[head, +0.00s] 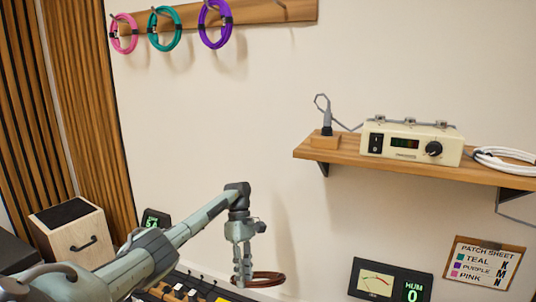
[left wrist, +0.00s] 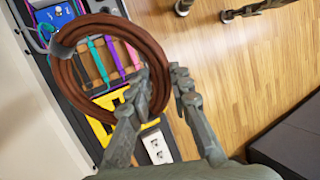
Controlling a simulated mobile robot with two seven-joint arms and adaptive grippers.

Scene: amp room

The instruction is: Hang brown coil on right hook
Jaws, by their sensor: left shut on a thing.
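The brown coil (head: 268,280) hangs from my left gripper (head: 243,280), low in front of the pale wall. In the left wrist view my left gripper (left wrist: 163,84) is shut on the rim of the brown coil (left wrist: 66,84), with a finger on each side. A wooden hook rail (head: 262,13) is high on the wall. A pink coil (head: 114,38), a teal coil (head: 151,34) and a purple coil (head: 203,32) hang on its left part. At the rail's right end a small hook-like shape (head: 281,4) is cut off by the top edge. My right gripper is not in view.
A wooden shelf (head: 400,163) sticks out at right, with a cream amp unit (head: 411,142), a gray cable on a block (head: 325,141) and a white coil (head: 500,160). A meter (head: 376,280) and a patch sheet (head: 485,263) are below. The wall between rail and shelf is bare.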

